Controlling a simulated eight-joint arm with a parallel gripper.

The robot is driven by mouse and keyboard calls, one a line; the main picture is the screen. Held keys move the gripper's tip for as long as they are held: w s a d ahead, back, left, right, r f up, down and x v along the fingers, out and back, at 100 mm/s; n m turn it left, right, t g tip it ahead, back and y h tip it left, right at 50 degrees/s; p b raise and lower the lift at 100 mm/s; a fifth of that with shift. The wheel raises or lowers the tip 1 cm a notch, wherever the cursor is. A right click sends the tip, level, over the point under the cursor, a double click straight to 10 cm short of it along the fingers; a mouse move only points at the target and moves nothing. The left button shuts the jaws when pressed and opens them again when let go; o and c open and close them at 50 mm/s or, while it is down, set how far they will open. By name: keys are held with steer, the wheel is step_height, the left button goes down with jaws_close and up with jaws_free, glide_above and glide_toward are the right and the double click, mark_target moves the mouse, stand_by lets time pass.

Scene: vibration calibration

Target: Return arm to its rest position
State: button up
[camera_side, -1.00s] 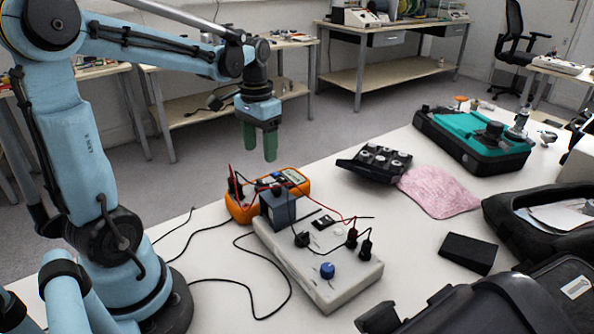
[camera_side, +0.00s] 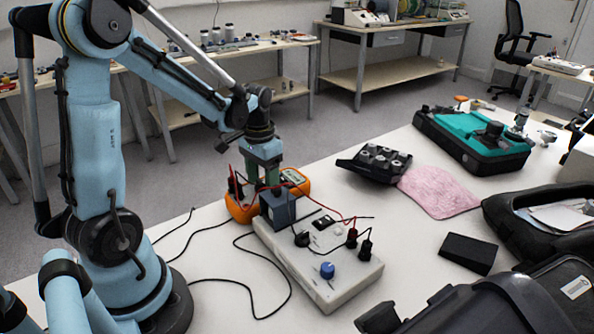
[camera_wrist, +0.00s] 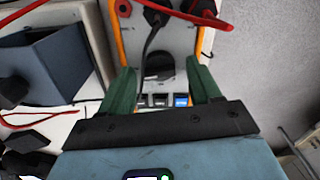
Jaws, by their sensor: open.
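My arm is bent forward over the bench in the side view, and my gripper (camera_side: 264,182) points down beside the orange multimeter (camera_side: 297,183). In the wrist view the two green fingers of my gripper (camera_wrist: 164,84) stand apart with nothing held between them. The multimeter (camera_wrist: 207,38) lies beyond and between the fingertips, with its dial and a row of buttons showing. I cannot tell whether the fingers touch it. A blue-grey box (camera_side: 278,210) stands just in front of the gripper, and it shows at the left of the wrist view (camera_wrist: 40,68).
A white control unit (camera_side: 325,278) with a blue knob and plugged leads sits in front. Red and black cables run close to the gripper. A black tray (camera_side: 375,163), pink cloth (camera_side: 440,190) and teal case (camera_side: 475,145) lie to the right. Open space is above the bench.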

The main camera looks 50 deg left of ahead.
steer(key=shift+r, duration=0.1)
step_height(320, 180, up, 12)
step_height(320, 180, down, 12)
steer(key=shift+f, duration=0.2)
steer(key=n, duration=0.3)
steer(key=shift+r+n, duration=0.1)
steer(key=shift+n, duration=0.2)
steer(key=n, duration=0.4)
steer(key=shift+a, duration=0.1)
steer(key=shift+n, duration=0.3)
steer(key=shift+r, duration=3.8)
